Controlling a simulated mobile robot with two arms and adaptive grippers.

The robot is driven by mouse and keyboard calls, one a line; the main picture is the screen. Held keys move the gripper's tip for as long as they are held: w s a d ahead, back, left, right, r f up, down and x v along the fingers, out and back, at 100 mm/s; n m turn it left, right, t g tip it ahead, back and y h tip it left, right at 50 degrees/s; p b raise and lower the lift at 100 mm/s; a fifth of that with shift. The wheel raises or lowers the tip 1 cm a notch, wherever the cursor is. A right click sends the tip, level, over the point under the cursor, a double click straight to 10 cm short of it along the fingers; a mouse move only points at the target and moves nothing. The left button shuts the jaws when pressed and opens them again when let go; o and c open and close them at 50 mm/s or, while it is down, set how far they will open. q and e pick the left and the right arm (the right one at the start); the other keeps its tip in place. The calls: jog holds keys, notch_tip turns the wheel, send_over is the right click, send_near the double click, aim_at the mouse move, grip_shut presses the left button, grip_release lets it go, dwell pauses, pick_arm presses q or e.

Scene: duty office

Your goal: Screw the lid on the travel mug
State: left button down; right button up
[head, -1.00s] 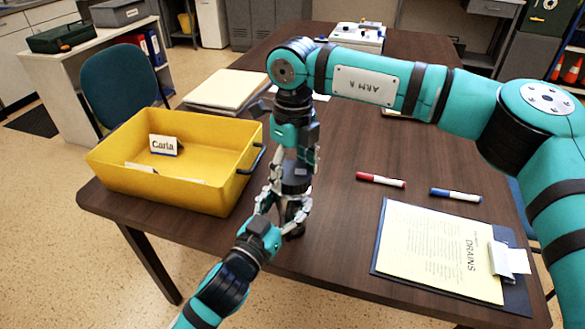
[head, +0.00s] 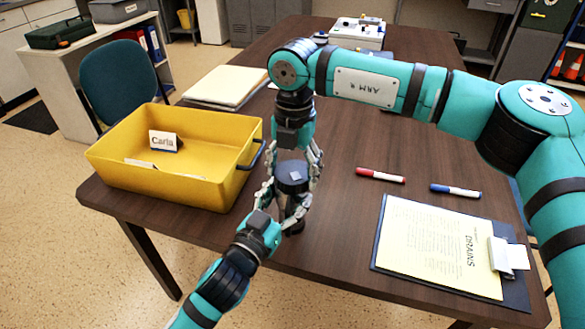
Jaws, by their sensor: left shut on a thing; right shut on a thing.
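The dark lid (head: 291,174) sits on top of the travel mug, which stands on the table beside the yellow tray. The mug's body (head: 291,222) is mostly hidden by gripper fingers, with a dark base showing. My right gripper (head: 293,172) comes down from above and is shut on the lid. My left gripper (head: 287,205) reaches up from the front and is shut around the mug's body. Whether the lid is seated straight on the mug cannot be told.
A yellow tray (head: 215,190) with a card marked Carla stands left. A red marker (head: 381,175), a blue marker (head: 456,191) and a clipboard (head: 440,245) lie right. A paper stack (head: 226,86) and a white device (head: 357,33) are farther back.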

jog(key=m, duration=1.2)
jog(key=shift+d+m, duration=0.1)
jog(key=shift+m, duration=0.3)
jog(key=m, duration=0.4)
jog(key=shift+m, duration=0.4)
jog(key=o, duration=1)
jog(key=shift+o, duration=0.2)
